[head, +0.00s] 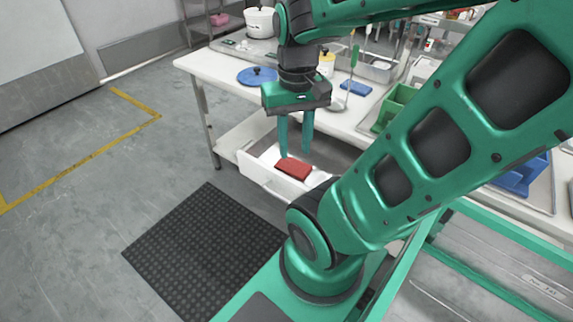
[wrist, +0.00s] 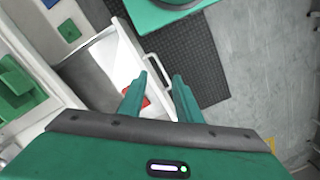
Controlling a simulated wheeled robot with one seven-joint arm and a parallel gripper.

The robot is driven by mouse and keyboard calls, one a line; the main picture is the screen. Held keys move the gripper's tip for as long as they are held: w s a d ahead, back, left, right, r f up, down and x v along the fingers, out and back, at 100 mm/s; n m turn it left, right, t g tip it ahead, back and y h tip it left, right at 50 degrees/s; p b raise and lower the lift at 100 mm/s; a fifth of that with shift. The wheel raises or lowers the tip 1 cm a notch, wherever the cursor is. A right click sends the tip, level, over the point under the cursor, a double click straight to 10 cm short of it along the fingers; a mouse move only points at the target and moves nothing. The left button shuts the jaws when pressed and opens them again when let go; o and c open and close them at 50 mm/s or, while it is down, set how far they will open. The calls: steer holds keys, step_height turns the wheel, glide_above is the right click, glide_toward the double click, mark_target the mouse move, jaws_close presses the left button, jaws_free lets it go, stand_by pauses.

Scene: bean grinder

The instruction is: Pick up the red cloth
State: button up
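The red cloth (head: 293,168) is a small flat folded rectangle lying in the open white drawer (head: 262,179) below the counter. In the wrist view the cloth (wrist: 145,102) shows partly behind a finger. My gripper (head: 296,156) points down above the drawer, its two teal fingers apart with nothing between them. In the head view the fingertips appear just above the cloth's back edge. In the wrist view the fingertips (wrist: 160,76) lie over the drawer's front side. I cannot tell the exact height between fingertips and cloth.
The white counter (head: 225,68) above the drawer holds a blue lid (head: 257,76), a white pot (head: 260,22), a blue cloth (head: 356,88) and green bins (head: 396,104). A black mat (head: 205,250) lies on the floor before the drawer. Open floor is at left.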

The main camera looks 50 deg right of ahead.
steer(key=o, duration=0.4)
steer(key=shift+w+a, duration=0.1)
steer(key=o, duration=0.5)
steer(key=shift+s+r, duration=0.2)
steer(key=shift+s, duration=0.3)
steer(key=shift+c, duration=0.2)
steer(key=o, duration=0.3)
steer(key=shift+w+d+m, duration=0.1)
steer(key=shift+d+m, duration=0.2)
steer(key=shift+m, duration=0.3)
steer(key=shift+o, duration=0.2)
steer(key=m, duration=2.7)
glide_above(293, 166)
step_height(293, 166, down, 17)
steer(key=f, duration=0.4)
steer(key=shift+a+f, duration=0.2)
steer(key=shift+f, duration=0.15)
steer(key=shift+d+f, duration=0.15)
steer(key=shift+f, duration=1.3)
steer(key=shift+d+f, duration=0.15)
steer(key=shift+f, duration=1.25)
